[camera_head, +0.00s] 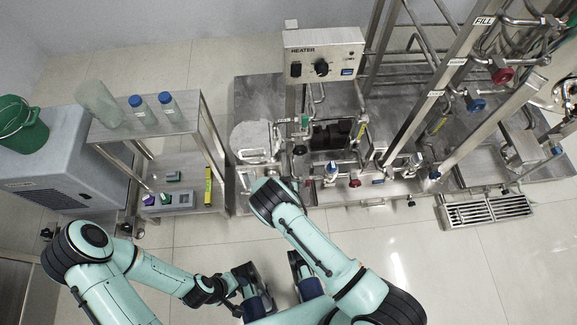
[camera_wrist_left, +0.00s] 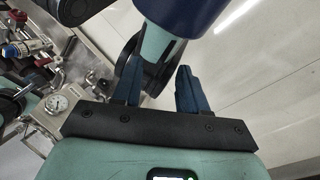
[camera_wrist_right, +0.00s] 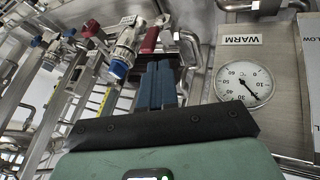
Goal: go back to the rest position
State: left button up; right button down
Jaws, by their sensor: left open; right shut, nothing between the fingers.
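My left gripper (camera_wrist_left: 159,70) is open in the left wrist view, its two dark blue fingers apart with nothing between them. A dark blue and teal part of my own body is just beyond the fingertips. My right gripper (camera_wrist_right: 159,64) is shut and empty in the right wrist view, its fingers side by side. It points toward the skid's valves and pipes, with a dial gauge (camera_wrist_right: 242,84) under a WARM label to its right. In the head view both arms are folded low in front of the skid, and I cannot clearly make out their fingers.
The heater box (camera_head: 324,56) stands on the skid, with red and blue valves below it. A steel cart (camera_head: 180,127) with blue-capped bottles (camera_head: 167,103) is at left, near a green bucket (camera_head: 20,122). The tiled floor (camera_head: 455,270) at lower right is clear.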

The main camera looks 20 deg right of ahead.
jog(key=s+r+g+y+p, duration=0.2)
jog(key=s+g+y+p, duration=0.1)
jog(key=s, duration=0.7)
jog(key=s+r+g+y+p, duration=0.3)
jog(key=s+p, duration=0.1)
jog(key=s, duration=0.6)
pick_arm(q)
notch_tip(320, 180, up, 13)
jog(key=p, duration=0.6)
jog(key=shift+w+f+g, duration=0.2)
jog(key=shift+g, duration=0.2)
pick_arm(e)
jog(key=s+a+r+y, duration=0.1)
jog(key=s+r, duration=0.3)
jog(key=r, duration=0.5)
jog(key=s+a+r+t+y, duration=0.1)
jog(key=s+a+r, duration=0.3)
jog(key=r, duration=0.4)
jog(key=shift+s+a+r+y, duration=0.15)
jog(key=shift+s+r+y, duration=0.2)
jog(key=shift+s+y, duration=0.4)
pick_arm(q)
jog(key=shift+w+d, duration=0.1)
jog(key=shift+d, duration=0.05)
